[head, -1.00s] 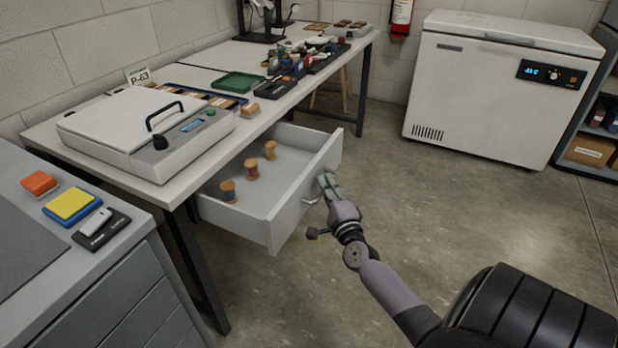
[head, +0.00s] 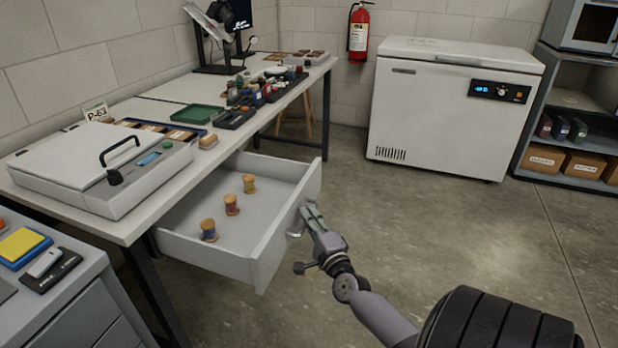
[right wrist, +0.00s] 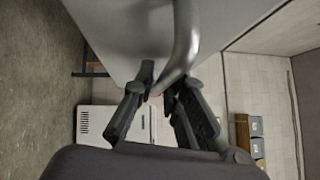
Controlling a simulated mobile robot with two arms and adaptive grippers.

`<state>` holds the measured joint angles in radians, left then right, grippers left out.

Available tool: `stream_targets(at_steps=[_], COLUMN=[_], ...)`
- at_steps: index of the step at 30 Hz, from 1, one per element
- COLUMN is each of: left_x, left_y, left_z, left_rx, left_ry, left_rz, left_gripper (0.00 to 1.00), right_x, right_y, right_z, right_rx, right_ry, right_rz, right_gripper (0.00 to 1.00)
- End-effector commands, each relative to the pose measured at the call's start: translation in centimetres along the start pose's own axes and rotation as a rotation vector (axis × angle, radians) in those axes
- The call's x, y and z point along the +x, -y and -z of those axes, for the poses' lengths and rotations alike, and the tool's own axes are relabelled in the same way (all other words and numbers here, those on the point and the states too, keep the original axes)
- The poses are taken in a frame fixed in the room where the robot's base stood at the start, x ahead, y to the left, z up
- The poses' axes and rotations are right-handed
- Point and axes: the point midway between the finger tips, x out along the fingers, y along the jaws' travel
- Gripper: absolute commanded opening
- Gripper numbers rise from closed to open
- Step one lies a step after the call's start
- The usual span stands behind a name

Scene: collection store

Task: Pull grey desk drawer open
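The grey desk drawer (head: 257,241) stands well open under the white-topped desk (head: 128,226). Three wooden thread spools stand inside it: a blue one (head: 208,231), a red one (head: 231,205) and a tan one (head: 248,184). My right gripper (head: 309,215) is at the drawer front, at its curved metal handle (head: 295,234). In the right wrist view the handle (right wrist: 186,40) runs down between the fingers of the right gripper (right wrist: 166,84), which look closed on it. My left gripper is not in view.
A grey cabinet (head: 75,305) stands at the near left. A white chest freezer (head: 440,120) and a shelf with boxes (head: 545,157) stand at the back right. The floor (head: 470,230) in front of the drawer is clear.

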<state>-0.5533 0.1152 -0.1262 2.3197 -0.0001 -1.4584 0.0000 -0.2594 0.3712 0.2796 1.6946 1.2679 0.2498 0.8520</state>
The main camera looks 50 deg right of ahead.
Motion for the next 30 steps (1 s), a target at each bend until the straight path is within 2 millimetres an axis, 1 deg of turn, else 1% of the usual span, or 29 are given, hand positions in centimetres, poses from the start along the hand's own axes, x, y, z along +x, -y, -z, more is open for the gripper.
stream_targets(at_steps=[1, 7, 17, 20, 23, 30], left_x=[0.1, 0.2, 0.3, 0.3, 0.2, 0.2], left_y=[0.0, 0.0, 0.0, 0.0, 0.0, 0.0], left_z=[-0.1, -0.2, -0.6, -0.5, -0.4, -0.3], left_rx=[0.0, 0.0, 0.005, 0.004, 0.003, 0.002], left_ry=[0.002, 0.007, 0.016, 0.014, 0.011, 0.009], left_rz=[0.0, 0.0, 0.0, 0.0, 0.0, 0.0], left_gripper=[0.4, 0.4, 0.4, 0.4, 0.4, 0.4], right_x=[0.0, 0.0, -0.2, -1.1, -2.7, -7.7], right_y=[-0.1, 0.0, 0.1, 0.0, 0.0, 0.0], right_z=[0.0, 0.0, 0.0, 0.0, 0.0, 0.0], right_rx=[0.0, -0.002, -0.003, -0.004, -0.004, -0.005], right_ry=[0.0, 0.0, -0.001, -0.001, -0.001, 0.0], right_rz=[-0.002, 0.001, 0.002, 0.002, -0.001, -0.002], right_gripper=[0.17, 0.3, 0.3, 0.3, 0.3, 0.3])
